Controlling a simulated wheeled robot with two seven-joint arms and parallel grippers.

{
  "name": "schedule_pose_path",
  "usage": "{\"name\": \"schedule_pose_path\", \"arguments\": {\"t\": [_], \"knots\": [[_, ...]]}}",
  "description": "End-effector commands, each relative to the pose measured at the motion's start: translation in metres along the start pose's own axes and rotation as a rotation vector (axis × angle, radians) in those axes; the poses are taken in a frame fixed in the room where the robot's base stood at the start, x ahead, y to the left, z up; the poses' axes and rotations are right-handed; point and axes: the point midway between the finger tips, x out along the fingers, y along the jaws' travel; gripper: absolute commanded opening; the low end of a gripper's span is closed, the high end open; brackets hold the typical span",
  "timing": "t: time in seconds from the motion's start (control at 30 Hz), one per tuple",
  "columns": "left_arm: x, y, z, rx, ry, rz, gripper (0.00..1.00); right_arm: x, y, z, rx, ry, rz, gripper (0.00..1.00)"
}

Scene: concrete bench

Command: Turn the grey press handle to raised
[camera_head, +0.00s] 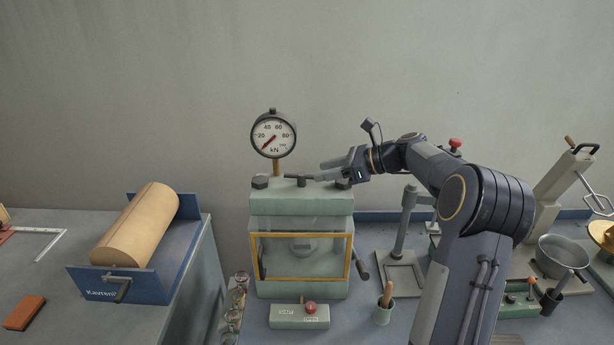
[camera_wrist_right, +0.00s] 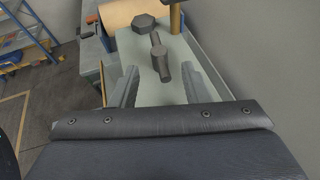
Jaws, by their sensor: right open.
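The green-grey press (camera_head: 300,204) stands at the centre of the bench. On its top a short dark grey handle (camera_head: 302,181) lies nearly flat beside the gauge post. My right gripper (camera_head: 322,172) is open and empty, just above the right part of the press top. In the wrist view its fingers (camera_wrist_right: 165,85) stand to either side of the near end of the handle, with no visible contact. My left gripper is out of view.
A round gauge (camera_head: 273,134) rises behind the press top, and a hex bolt (camera_head: 260,182) sits at its left. A small control box (camera_head: 300,316) with a red button stands in front. A blue tray (camera_head: 130,284) with a tan roll is left; a stand (camera_head: 402,262) is right.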

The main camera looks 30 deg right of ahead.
Motion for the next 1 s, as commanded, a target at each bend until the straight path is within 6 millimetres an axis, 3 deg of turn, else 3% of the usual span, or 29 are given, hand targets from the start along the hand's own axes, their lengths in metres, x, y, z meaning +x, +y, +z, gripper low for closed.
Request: {"name": "schedule_pose_path", "arguments": {"t": [0.4, 0.6, 0.83, 1.0], "knots": [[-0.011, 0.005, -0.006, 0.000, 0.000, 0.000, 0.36, 0.061, 0.001, 0.002, -0.001, 0.000, 0.005, 0.42], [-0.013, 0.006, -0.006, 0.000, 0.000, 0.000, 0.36, 0.074, 0.001, 0.001, -0.003, 0.000, 0.004, 0.42], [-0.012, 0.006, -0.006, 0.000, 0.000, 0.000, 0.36, 0.074, 0.001, 0.001, -0.004, 0.000, 0.003, 0.42], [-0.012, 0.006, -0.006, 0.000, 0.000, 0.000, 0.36, 0.074, 0.001, 0.001, -0.004, 0.000, 0.003, 0.20]]}}
